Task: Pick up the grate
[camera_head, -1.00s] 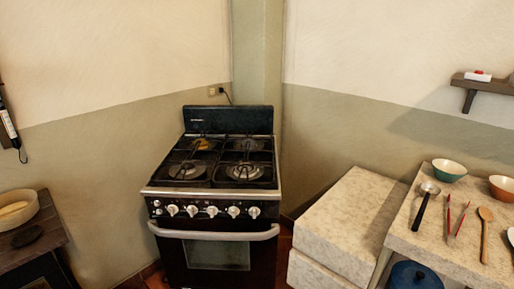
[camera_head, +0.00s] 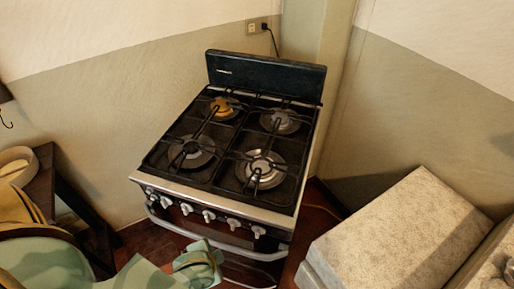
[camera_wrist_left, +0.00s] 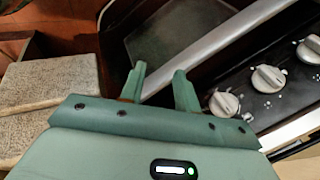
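The grate (camera_head: 200,131) is made of thin black bars over the burners on top of the stove (camera_head: 172,187). It lies flat on the dark cooktop, and I cannot tell whether it is one piece or separate sections. My left gripper (camera_head: 207,257) is green and is at the front of the stove, below the knobs and apart from the grate. In the left wrist view its two fingers (camera_wrist_left: 159,88) are spread with nothing between them, near the silver oven handle (camera_wrist_left: 215,45). The grate is not visible in that view. My right gripper is not in view.
Silver knobs (camera_head: 209,215) line the stove front. The raised back panel (camera_head: 265,76) stands behind the burners, near the wall. A pale stone block (camera_head: 400,235) is to the right. A dark table (camera_head: 42,180) with a round pale container (camera_head: 15,163) is at left.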

